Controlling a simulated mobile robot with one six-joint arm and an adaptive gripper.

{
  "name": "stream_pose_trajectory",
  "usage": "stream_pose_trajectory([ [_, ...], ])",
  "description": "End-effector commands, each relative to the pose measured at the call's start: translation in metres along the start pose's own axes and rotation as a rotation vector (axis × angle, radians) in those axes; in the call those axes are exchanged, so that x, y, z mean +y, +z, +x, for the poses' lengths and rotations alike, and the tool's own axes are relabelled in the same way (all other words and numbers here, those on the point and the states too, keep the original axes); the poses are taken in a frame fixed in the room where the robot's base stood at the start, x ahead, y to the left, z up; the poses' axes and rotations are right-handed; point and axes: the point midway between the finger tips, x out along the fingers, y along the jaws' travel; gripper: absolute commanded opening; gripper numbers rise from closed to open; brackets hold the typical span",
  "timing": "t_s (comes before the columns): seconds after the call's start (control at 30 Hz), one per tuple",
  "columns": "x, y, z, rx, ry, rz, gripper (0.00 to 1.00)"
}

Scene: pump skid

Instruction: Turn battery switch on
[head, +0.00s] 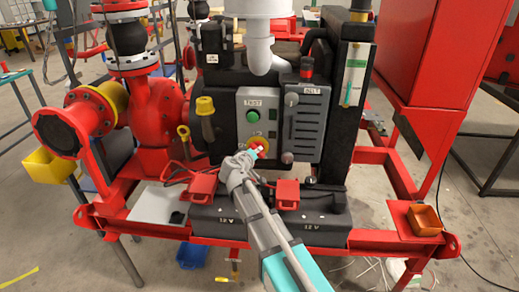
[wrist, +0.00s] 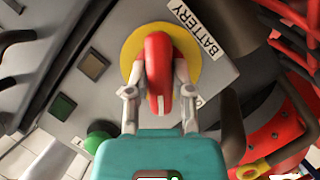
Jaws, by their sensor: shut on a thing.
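The battery switch has a red handle (wrist: 158,65) on a round yellow plate (wrist: 186,68), beside a label reading BATTERY (wrist: 194,25) in the wrist view. My gripper (wrist: 158,92) is shut on the red handle, with one finger on each side of it. In the head view, my gripper (head: 253,153) reaches the yellow plate (head: 261,141) at the bottom of the grey control panel (head: 244,107). My gripper hides most of the handle there.
A green button (head: 252,116) sits above the switch on the panel. Two black batteries with red covers (head: 287,193) lie below. A red pump (head: 155,110) is on the left.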

Motion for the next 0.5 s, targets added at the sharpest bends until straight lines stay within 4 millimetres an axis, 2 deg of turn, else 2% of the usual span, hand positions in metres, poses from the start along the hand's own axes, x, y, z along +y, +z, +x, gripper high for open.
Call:
stream_pose_trajectory([
  [0.03,0.0013,-0.0064,0.0002,0.013,-0.020,0.037,0.00],
  [0.5,0.0032,-0.0034,0.0018,0.010,-0.190,0.449,0.00],
])
